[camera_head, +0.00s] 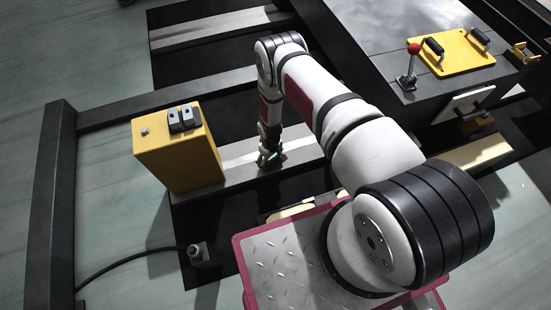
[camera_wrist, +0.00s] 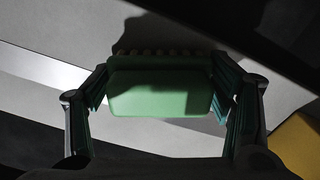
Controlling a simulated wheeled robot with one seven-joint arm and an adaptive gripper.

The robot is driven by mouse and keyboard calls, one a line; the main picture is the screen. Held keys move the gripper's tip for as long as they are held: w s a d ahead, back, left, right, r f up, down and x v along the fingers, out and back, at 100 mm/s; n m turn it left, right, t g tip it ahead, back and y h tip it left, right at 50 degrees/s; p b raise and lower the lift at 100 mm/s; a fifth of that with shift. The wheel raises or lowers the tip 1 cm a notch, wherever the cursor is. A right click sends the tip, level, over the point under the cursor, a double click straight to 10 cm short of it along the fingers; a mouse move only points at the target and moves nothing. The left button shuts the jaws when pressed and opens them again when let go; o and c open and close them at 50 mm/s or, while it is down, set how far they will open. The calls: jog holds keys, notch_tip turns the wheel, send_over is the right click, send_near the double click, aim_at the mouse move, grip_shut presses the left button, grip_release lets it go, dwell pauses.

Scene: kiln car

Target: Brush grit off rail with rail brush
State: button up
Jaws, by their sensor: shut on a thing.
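My gripper (camera_wrist: 160,88) is shut on the rail brush (camera_wrist: 160,98), a green block held between both fingers in the wrist view. In the head view my gripper (camera_head: 270,158) is low over the pale rail (camera_head: 240,176), right of the yellow box, and the brush is mostly hidden there. The rail (camera_wrist: 40,66) runs as a light band behind the brush in the wrist view. I cannot tell whether the bristles touch it. I cannot make out any grit.
A yellow box (camera_head: 178,155) with switches stands close left of my gripper. A dark frame post (camera_head: 52,200) and a cabled plug (camera_head: 199,254) are farther left. At the upper right, a dark kiln car top (camera_head: 390,35) carries a red-knobbed lever (camera_head: 410,68) and yellow plate (camera_head: 452,54).

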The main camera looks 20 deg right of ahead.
jog(key=shift+a, duration=0.8)
jog(key=shift+w+b, duration=0.1)
jog(key=shift+b, duration=0.2)
jog(key=shift+o, duration=0.8)
jog(key=shift+w+f+b, duration=0.1)
jog(key=shift+w+b, duration=0.85)
jog(key=c, duration=0.6)
jog(key=shift+w, duration=0.1)
